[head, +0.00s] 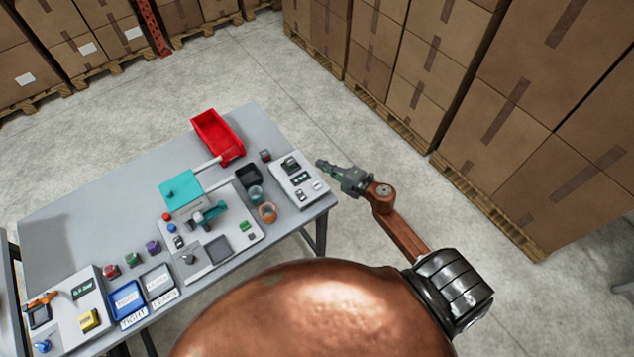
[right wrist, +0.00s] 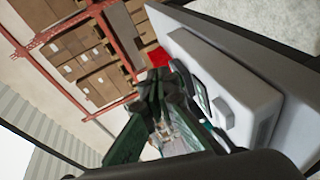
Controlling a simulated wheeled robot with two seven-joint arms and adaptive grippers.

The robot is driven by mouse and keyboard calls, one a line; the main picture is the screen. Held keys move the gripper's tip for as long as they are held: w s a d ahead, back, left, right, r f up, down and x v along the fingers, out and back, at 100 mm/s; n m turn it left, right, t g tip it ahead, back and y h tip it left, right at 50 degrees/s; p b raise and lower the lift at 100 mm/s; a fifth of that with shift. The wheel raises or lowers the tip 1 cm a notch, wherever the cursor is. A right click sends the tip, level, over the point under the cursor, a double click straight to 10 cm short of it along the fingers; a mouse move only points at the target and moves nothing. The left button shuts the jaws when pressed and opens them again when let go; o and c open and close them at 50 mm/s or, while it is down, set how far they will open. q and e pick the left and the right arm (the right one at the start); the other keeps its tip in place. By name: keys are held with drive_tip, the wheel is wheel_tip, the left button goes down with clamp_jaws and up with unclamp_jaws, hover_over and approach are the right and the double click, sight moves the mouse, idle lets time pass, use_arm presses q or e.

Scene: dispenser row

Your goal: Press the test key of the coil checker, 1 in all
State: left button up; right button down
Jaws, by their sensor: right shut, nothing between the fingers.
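A pale grey panel box (head: 290,170) with a dark display and several small keys sits at the right end of the table; I take it for the coil checker, but no name is readable. My right gripper (head: 322,165) is shut and empty, just right of this box and apart from it in the head view. In the right wrist view, the green-grey fingers (right wrist: 158,105) show beside a large pale box (right wrist: 215,80) with a raised key-like block on its face. I cannot tell whether they touch. My left gripper is not in view.
The grey table (head: 85,215) carries a teal-topped machine (head: 181,188), a red bin (head: 214,131), a blue tray (head: 126,298) and another pale panel (head: 80,290) at the left. Cups stand left of the right-hand box. Stacked cartons (head: 430,50) stand behind, with open floor between.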

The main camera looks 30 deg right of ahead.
drive_tip(key=a+r+n+y+p, duration=0.25)
drive_tip(key=a+r+n, duration=0.3)
drive_tip(key=r, duration=0.55)
drive_tip(key=n+g+h, duration=0.1)
drive_tip(key=n+g, duration=0.7)
drive_tip(key=n, duration=0.2)
hover_over(319, 185)
wheel_tip(319, 185, down, 2)
drive_tip(key=shift+f+m+p, duration=0.2)
drive_tip(key=shift+m+p, duration=0.05)
drive_tip(key=shift+p, duration=0.1)
drive_tip(key=shift+f, duration=0.15)
wheel_tip(319, 185, down, 8)
drive_tip(key=b, duration=0.6)
drive_tip(key=shift+r, duration=0.2)
drive_tip(key=shift+f+b, duration=0.3)
drive_tip(key=shift+f, duration=0.15)
drive_tip(key=shift+f, duration=0.15)
drive_tip(key=shift+f, duration=0.3)
